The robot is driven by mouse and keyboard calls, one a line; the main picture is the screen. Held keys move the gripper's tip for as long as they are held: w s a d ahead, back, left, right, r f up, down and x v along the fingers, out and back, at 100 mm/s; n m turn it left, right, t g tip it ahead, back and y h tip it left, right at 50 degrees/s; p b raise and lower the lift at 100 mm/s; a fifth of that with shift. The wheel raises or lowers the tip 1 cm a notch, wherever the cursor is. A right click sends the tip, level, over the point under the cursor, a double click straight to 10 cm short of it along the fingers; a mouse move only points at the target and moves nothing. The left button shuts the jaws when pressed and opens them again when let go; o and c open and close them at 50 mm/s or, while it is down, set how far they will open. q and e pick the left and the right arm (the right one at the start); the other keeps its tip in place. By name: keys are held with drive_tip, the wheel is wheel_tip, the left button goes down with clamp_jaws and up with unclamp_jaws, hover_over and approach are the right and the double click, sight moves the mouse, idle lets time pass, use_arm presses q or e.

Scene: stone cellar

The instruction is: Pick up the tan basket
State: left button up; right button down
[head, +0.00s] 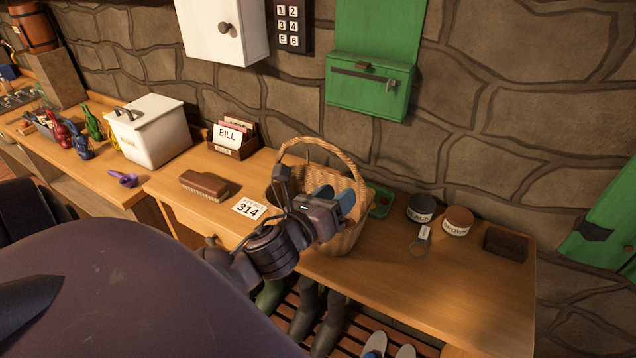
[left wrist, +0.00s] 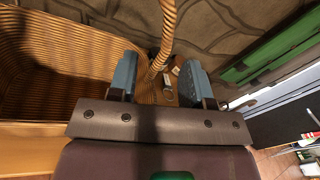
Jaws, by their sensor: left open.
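The tan wicker basket (head: 348,238) stands on the wooden bench, its arched handle (head: 338,151) upright. My left gripper (head: 334,197) is open in front of and over the basket, hiding much of its near side. In the left wrist view the basket (left wrist: 68,45) fills the left side. There, one side of the handle (left wrist: 166,35) shows between the two blue-grey fingertips of the left gripper (left wrist: 158,78), with space on both sides. I cannot tell how deep it lies between the fingers. My right gripper is in neither view.
On the bench, a brown brush (head: 204,185) and a 314 card (head: 248,208) lie left of the basket. A bill box (head: 232,148) stands behind. Black (head: 421,209) and brown (head: 457,221) tins stand right. A green box (head: 368,92) hangs on the wall above.

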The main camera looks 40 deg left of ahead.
sight(352, 180)
use_arm(q)
drive_tip(key=shift+w+a+r, duration=0.1)
drive_tip(key=shift+w+a, duration=0.05)
drive_tip(key=shift+w, duration=1.55)
drive_tip(key=shift+w+a, duration=0.15)
drive_tip(key=shift+w, duration=1.5)
clamp_jaws()
